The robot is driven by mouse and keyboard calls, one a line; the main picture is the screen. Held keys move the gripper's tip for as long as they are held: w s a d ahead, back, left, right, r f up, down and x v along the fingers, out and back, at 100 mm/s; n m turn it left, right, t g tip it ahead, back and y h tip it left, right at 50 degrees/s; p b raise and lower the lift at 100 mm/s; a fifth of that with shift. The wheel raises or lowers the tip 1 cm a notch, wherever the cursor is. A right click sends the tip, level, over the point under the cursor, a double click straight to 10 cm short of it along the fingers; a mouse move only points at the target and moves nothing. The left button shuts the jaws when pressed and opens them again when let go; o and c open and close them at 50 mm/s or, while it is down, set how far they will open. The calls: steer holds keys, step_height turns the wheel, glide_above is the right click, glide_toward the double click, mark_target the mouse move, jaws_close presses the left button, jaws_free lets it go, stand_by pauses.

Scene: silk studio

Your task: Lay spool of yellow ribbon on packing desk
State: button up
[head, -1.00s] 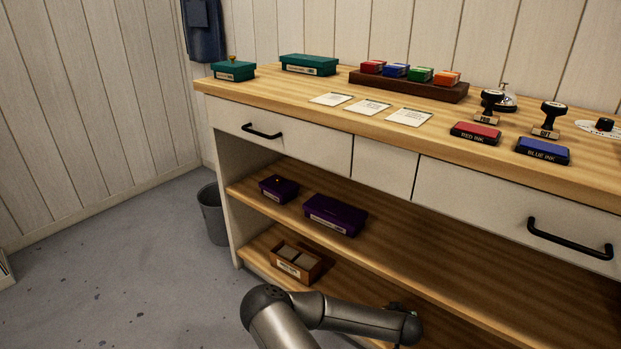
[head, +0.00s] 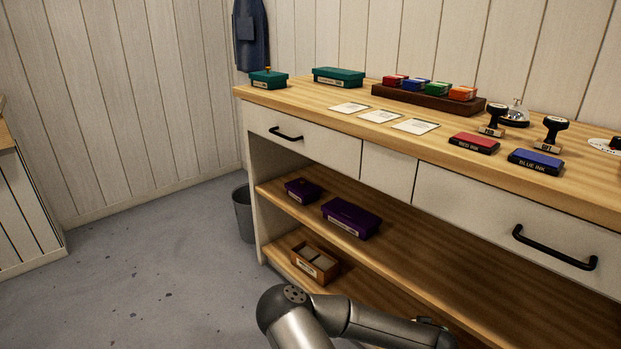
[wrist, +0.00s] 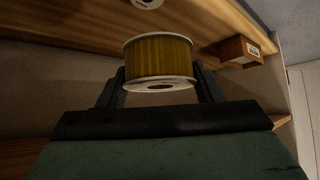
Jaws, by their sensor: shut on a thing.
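The spool of yellow ribbon (wrist: 158,58) shows in the wrist view, with white flanges and a dark hole in its near end. My gripper (wrist: 160,85) is shut on the spool, with one dark finger on each side of it. In the head view my arm bends at the bottom, and the gripper and spool are out of sight. A long wooden-topped desk (head: 340,133) with white drawers and open shelves stands ahead; I cannot tell whether this is the packing desk.
The desk top holds teal boxes (head: 338,76), cards (head: 380,116), a red ink pad (head: 473,142), a blue ink pad (head: 535,161) and stamps. Purple boxes (head: 351,217) and a wooden box (head: 314,262) sit on the shelves. A bin (head: 243,212) stands beside it. Floor at left is clear.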

steer(key=a+r+n+y, duration=0.2)
steer(key=a+r, duration=0.6)
steer(key=r, duration=0.3)
steer(key=w+a+r+n+y, duration=0.1)
steer(key=a+r+n+y, duration=0.1)
steer(key=a+r, duration=0.7)
step_height(320, 180, up, 2)
steer(key=shift+w+r+n, duration=0.2)
steer(key=shift+w+n, duration=0.1)
steer(key=shift+n, duration=0.3)
